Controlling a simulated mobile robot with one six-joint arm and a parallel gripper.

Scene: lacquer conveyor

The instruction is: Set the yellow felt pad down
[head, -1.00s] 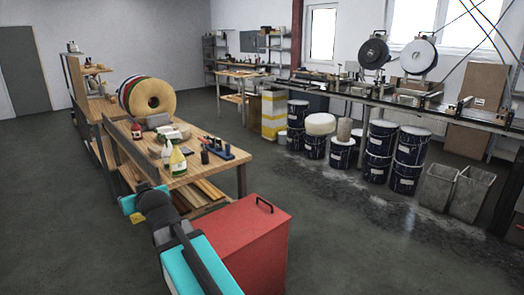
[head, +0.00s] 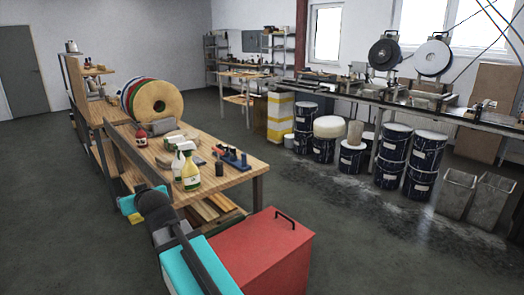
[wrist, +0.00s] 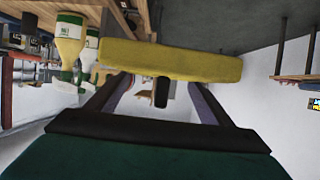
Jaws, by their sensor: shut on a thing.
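The yellow felt pad (wrist: 170,61) is a long flat block held across the tips of my gripper (wrist: 160,80) in the wrist view. The jaws are shut on it. It is clear of any surface, with spray bottles appearing close beside its left end in that view. In the head view, a small bit of yellow (head: 137,218) shows beside my arm at the left end of the wooden workbench (head: 235,178). My arm hides the rest of the pad and the fingertips there.
Dark drums (head: 393,155) and grey bins (head: 456,193) line the right. Floor between is open.

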